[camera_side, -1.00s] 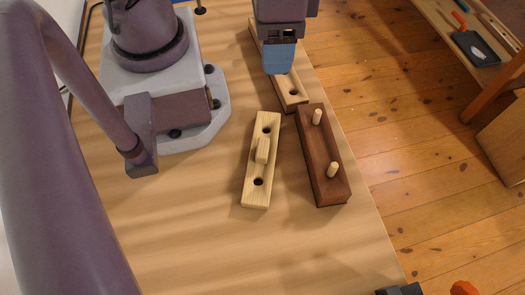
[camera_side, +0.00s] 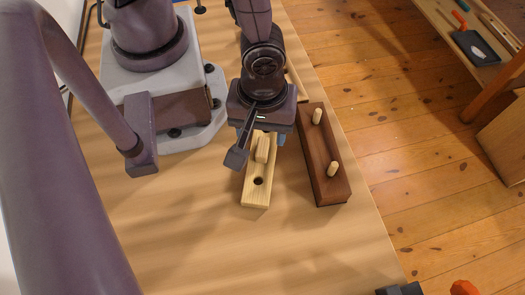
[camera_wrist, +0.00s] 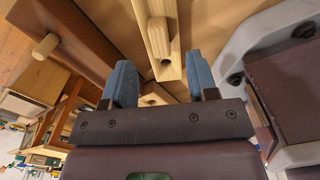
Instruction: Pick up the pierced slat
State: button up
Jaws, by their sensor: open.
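A pale slat with holes (camera_side: 256,190) lies on the table, with an upright block (camera_side: 262,148) at its middle and a hole at its near end. My gripper (camera_side: 270,138) is above its far end and hides the hole there. In the wrist view the slat (camera_wrist: 173,50) points between my open, empty fingers (camera_wrist: 160,62), its near-gripper hole just ahead of them. A second pale slat (camera_side: 297,82) lies behind, mostly hidden by my arm; its holed end (camera_wrist: 152,97) shows between the fingers in the wrist view.
A dark brown block (camera_side: 322,165) with two upright pale pegs stands close on the right of the slat; it also shows in the wrist view (camera_wrist: 85,35). The table (camera_side: 200,240) is clear at the front. Its right edge drops to a plank floor.

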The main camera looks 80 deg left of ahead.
aim_at(263, 146)
jog(key=shift+f, duration=0.5)
jog(key=shift+f, duration=0.15)
jog(key=shift+w+f, duration=0.1)
jog(key=shift+f, duration=0.7)
jog(key=shift+a+f, duration=0.25)
jog(key=shift+f, duration=0.65)
jog(key=shift+d+f, duration=0.2)
jog(key=shift+f, duration=0.45)
grip_shut()
